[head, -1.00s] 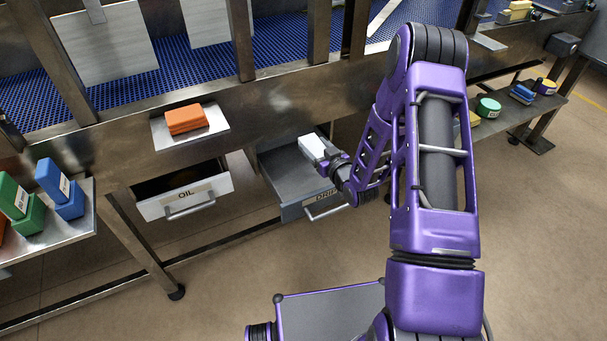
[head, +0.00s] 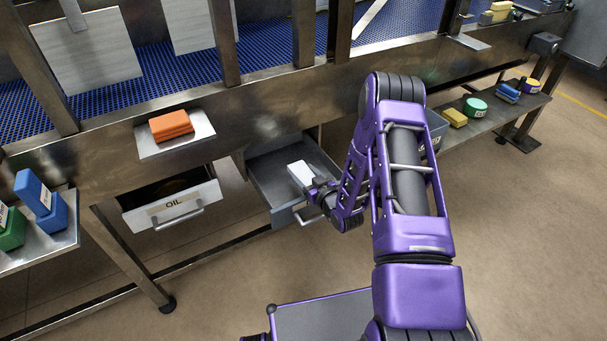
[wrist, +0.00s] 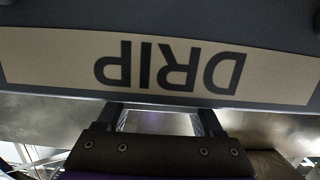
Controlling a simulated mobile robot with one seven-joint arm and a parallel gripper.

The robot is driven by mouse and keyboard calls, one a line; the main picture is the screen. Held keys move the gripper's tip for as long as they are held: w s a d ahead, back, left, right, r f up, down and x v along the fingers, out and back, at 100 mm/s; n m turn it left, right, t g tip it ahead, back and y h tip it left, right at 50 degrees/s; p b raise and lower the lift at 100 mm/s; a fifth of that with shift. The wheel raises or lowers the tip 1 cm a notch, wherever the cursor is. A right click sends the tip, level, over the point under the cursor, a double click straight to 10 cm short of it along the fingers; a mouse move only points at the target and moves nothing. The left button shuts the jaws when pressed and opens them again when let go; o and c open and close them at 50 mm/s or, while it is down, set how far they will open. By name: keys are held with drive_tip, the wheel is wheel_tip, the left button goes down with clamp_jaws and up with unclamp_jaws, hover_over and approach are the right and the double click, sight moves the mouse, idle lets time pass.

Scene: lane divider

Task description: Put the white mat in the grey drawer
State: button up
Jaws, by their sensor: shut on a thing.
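The white mat (head: 299,172) is a small pale block at the tip of my gripper (head: 313,187) in the head view. My gripper is shut on it, over the inside of the open grey drawer (head: 268,172). I cannot tell whether the mat touches the drawer floor. In the wrist view the drawer's front (wrist: 170,70) fills the top, with the label DRIP upside down. My gripper's fingers (wrist: 160,118) show below it, with a pale surface between them. In the head view my wrist hides part of the drawer front.
A white drawer labelled OIL (head: 172,205) stands open to the left. An orange block (head: 171,126) lies on a small shelf above it. Blue blocks (head: 41,201) stand on a shelf at far left. A steel beam (head: 250,105) runs above the drawers. The floor in front is clear.

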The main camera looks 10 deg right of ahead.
drive_tip(key=shift+f+b, duration=0.5)
drive_tip(key=shift+f, duration=0.1)
drive_tip(key=o, duration=1.3)
drive_tip(key=shift+r, duration=0.1)
drive_tip(key=shift+r+p, duration=0.9)
drive_tip(key=shift+p, duration=0.15)
drive_tip(key=v, duration=1.2)
drive_tip(key=shift+f, duration=0.3)
